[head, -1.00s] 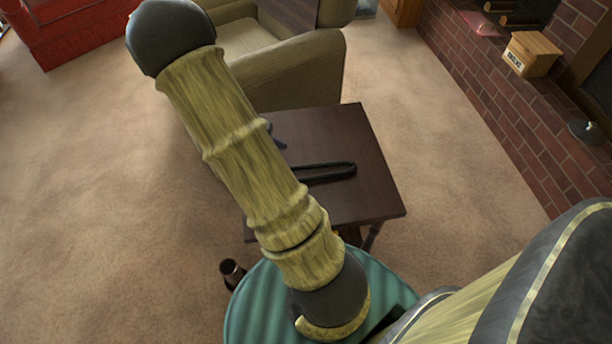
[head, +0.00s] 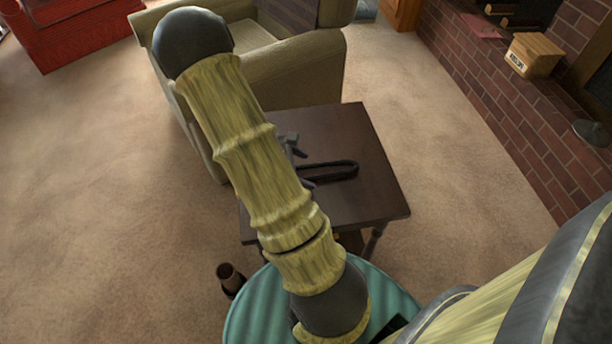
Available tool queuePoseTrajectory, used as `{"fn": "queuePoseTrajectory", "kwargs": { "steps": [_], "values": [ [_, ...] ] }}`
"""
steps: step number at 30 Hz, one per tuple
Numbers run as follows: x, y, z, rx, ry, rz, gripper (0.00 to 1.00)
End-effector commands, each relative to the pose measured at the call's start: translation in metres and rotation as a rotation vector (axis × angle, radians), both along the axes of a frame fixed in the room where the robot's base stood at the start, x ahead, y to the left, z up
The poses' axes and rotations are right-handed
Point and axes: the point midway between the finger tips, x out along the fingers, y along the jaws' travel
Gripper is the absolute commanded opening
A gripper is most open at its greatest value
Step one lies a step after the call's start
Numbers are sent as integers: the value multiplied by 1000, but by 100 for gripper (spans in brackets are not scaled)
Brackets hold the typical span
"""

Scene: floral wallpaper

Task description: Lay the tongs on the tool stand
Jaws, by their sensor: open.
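The black tongs (head: 335,171) lie on a small dark wooden table (head: 372,196), with their rounded closed end to the right. Their left end runs up to my arm, which hides part of it. My gripper (head: 299,152) shows only in part beside my arm, above the table and just up and left of the tongs. It is open, and I see nothing held in it. I cannot make out a tool stand; part of the table top is hidden behind my arm.
A beige armchair (head: 290,75) stands right behind the table. A brick hearth (head: 500,115) with a wooden box (head: 533,55) is at the right. A dark brown cylinder (head: 231,279) is at the lower left. Carpet on the left is clear.

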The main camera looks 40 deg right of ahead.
Motion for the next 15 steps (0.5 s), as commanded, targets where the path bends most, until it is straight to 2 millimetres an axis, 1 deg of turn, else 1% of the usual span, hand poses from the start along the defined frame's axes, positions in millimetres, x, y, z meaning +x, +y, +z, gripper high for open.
{"fn": "queuePoseTrajectory", "kwargs": {
  "steps": [1, 3, 15],
  "values": [
    [-3, -4, -8, -1, 3, -1, 87],
    [-5, -7, -10, 0, 2, 1, 87],
    [-6, -8, -9, 1, 1, 1, 87]
  ]
}}
